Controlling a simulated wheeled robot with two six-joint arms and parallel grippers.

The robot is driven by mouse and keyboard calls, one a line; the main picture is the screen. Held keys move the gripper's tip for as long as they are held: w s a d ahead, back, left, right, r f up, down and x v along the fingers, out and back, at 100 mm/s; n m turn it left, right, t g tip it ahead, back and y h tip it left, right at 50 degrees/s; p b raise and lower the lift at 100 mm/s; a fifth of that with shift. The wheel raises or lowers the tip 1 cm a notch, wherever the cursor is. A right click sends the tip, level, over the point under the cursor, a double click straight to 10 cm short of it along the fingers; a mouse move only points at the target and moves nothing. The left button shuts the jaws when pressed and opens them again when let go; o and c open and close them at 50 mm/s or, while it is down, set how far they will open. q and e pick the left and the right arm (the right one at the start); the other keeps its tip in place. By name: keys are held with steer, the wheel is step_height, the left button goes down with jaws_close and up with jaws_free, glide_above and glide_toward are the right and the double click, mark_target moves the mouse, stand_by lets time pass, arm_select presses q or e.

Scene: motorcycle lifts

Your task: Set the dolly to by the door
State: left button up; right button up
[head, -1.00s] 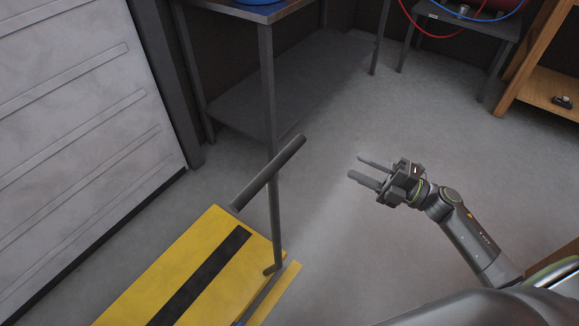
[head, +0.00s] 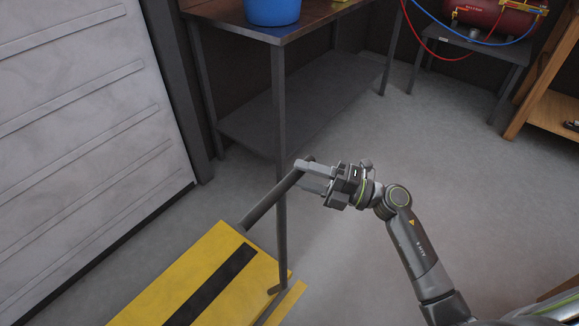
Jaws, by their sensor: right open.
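The yellow dolly (head: 203,266) with a black strip stands on the floor at the lower left, partly cut off by the bottom edge. Its dark T-shaped handle bar (head: 268,202) rises at its right end on a thin post. My right gripper (head: 305,174) is open, with its fingers at the far end of the handle bar. The fingers hide part of that bar end, and I cannot tell whether they touch it. The pale ribbed door (head: 75,110) fills the left side, beyond the dolly. My left gripper is not in view.
A workbench (head: 240,28) with a lower shelf and a blue bucket (head: 272,10) stands behind the handle. A red compressor (head: 490,18) sits on a small stand at the back right. A wooden shelf (head: 550,108) is at the right edge. The middle floor is clear.

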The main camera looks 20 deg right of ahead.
steer(key=x, duration=0.3)
steer(key=shift+w+a+r, duration=0.1)
steer(key=shift+w+a, duration=0.1)
steer(key=shift+a, duration=0.05)
jaws_close()
